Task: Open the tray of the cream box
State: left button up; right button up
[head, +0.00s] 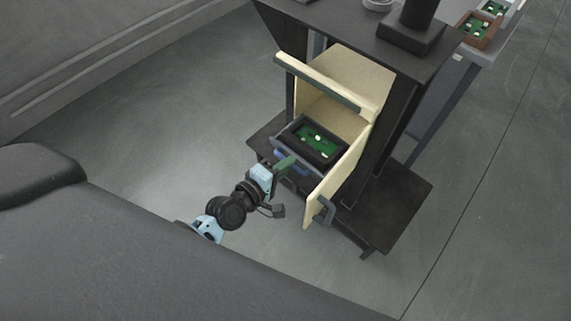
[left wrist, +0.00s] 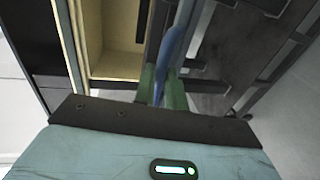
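The cream box (head: 363,72) stands in a dark frame, with its front open. A cream door panel (head: 341,176) with a grey handle (head: 325,210) stands out at its right side. The grey tray (head: 277,144) juts from the box and carries a dark bin with a green inside (head: 318,139). A blue handle (head: 293,163) is on the tray's front; it also shows in the left wrist view (left wrist: 170,52). My left gripper (head: 286,163) has its green fingers on both sides of this handle and appears shut on it. My right gripper is not in view.
A dark top (head: 345,22) with a black column covers the box. A dark base shelf (head: 400,208) lies below. A side table (head: 490,55) with small bins stands at the upper right. Grey floor (head: 170,140) is clear to the left.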

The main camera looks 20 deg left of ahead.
pick_arm(q)
jog(key=o, duration=0.4)
jog(key=shift+o, duration=0.2)
jog(key=v, duration=0.7)
jog(key=shift+s+p, duration=0.3)
jog(key=shift+s, duration=0.1)
jog(key=shift+a, duration=0.1)
